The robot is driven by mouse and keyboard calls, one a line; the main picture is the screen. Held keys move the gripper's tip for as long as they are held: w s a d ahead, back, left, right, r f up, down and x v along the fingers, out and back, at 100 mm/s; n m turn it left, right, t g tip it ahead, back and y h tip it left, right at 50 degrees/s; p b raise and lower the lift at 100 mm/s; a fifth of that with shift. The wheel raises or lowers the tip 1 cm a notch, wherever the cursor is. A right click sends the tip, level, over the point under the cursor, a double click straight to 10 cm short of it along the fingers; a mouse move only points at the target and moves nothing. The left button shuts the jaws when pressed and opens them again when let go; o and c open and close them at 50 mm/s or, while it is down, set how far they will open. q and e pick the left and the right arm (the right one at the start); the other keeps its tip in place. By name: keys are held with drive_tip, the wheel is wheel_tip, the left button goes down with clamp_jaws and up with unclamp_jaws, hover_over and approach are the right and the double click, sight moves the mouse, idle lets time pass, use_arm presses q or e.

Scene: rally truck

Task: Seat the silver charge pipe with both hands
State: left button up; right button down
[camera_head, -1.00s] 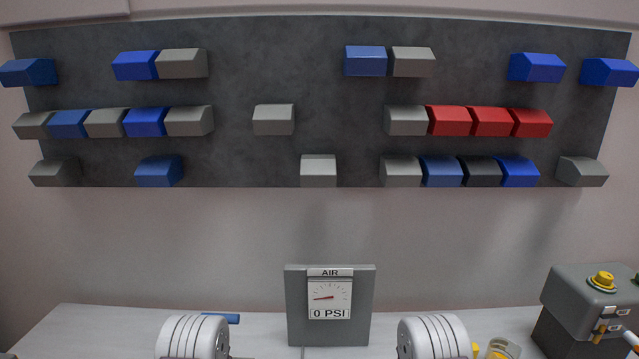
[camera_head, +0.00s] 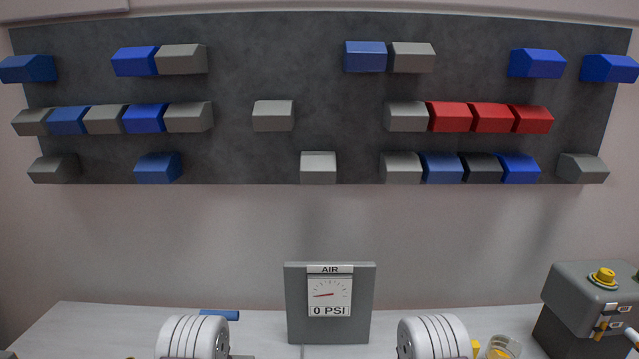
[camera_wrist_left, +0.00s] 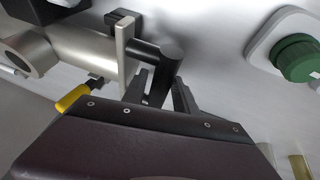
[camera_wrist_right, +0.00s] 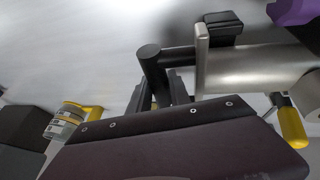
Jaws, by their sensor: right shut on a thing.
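The silver charge pipe (camera_wrist_left: 82,52) shows in the left wrist view with a round open end at left and a flat flange plate. It also shows in the right wrist view (camera_wrist_right: 250,68), at right. A black handle (camera_wrist_left: 165,58) sticks out beside the flange on the left side. My left gripper (camera_wrist_left: 160,92) has its fingers on either side of this handle, apart, with a gap seeming to show. My right gripper (camera_wrist_right: 163,95) is shut on the matching black handle (camera_wrist_right: 155,65). The pipe and both grippers are out of sight in the head view.
A grey AIR gauge (camera_head: 330,303) reading 0 PSI stands at the bench's back. A grey box with a yellow button (camera_head: 603,278) is at right, a glass jar (camera_head: 503,347) before it. A green cap (camera_wrist_left: 295,60) and a purple thing (camera_wrist_right: 292,10) lie near the pipe.

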drive_tip(key=c, duration=1.5)
unclamp_jaws()
drive_tip(key=shift+o, duration=0.2)
drive_tip(key=shift+r, duration=0.1)
